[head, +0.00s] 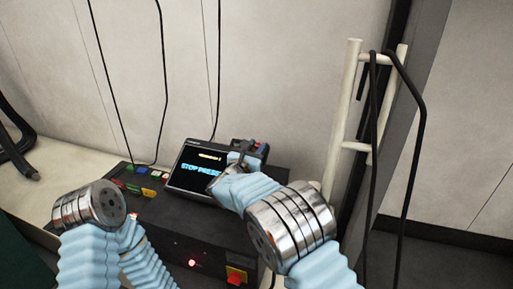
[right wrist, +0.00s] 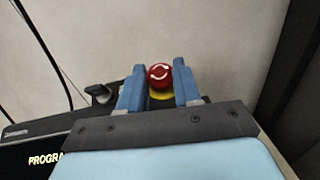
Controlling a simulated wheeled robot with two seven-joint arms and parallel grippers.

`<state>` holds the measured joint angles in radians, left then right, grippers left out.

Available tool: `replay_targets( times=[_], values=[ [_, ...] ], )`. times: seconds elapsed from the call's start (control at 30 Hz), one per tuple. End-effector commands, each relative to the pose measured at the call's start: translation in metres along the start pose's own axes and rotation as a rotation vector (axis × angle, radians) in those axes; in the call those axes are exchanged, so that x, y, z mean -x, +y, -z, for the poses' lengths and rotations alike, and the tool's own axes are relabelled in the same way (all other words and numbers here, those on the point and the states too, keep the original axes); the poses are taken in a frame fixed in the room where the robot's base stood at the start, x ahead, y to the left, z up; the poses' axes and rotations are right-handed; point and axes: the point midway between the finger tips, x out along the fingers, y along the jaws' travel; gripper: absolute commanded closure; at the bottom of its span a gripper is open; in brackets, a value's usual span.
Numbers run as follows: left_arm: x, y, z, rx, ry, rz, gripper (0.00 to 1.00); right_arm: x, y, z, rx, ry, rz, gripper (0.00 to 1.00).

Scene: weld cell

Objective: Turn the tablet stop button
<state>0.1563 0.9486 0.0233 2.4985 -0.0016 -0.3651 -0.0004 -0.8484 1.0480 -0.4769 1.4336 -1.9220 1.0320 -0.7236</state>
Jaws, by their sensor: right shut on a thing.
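The tablet (head: 190,181) leans on the dark control box, its screen lit with text beginning "STOP PRESSE" in the head view. Its left part also shows in the right wrist view (right wrist: 32,151), with the letters "PROGRA". The red stop button (right wrist: 160,75), with white arrows and a yellow base, is at the tablet's far right end. My right gripper (right wrist: 159,88) is shut on the button, one blue finger on each side. In the head view the right gripper (head: 248,153) hides the button.
The control box (head: 190,221) carries several coloured buttons (head: 148,193) left of the tablet, and a red light and red switch (head: 236,276) on its front. Black cables hang along the wall. A cream rack (head: 345,120) with draped black cable stands at right.

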Motion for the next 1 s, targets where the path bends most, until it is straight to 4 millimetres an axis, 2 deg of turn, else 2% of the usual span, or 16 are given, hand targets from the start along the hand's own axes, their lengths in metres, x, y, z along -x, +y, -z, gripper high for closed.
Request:
replay_targets(
  times=[0.03,0.33,0.37,0.5,0.83,1.0],
  values=[
    [0.002,0.002,0.000,-0.001,-0.001,-0.001,0.57,0.004,0.004,0.001,-0.009,0.006,0.011,0.98],
    [0.002,0.002,-0.001,-0.001,-0.001,-0.001,0.57,0.004,0.004,0.004,-0.018,0.009,0.030,0.98],
    [0.002,0.001,-0.001,-0.001,-0.001,-0.001,0.57,0.004,0.004,0.004,-0.018,0.009,0.030,0.66],
    [0.002,0.001,-0.001,-0.001,-0.002,-0.001,0.57,0.004,0.004,0.003,-0.018,0.007,0.031,0.45],
    [0.001,0.001,-0.001,-0.001,-0.001,-0.001,0.57,0.005,0.003,0.002,-0.018,0.004,0.033,0.45],
    [-0.002,-0.001,0.000,0.000,0.000,0.000,0.57,0.030,0.004,0.002,-0.018,0.004,0.030,0.45]
  ],
)
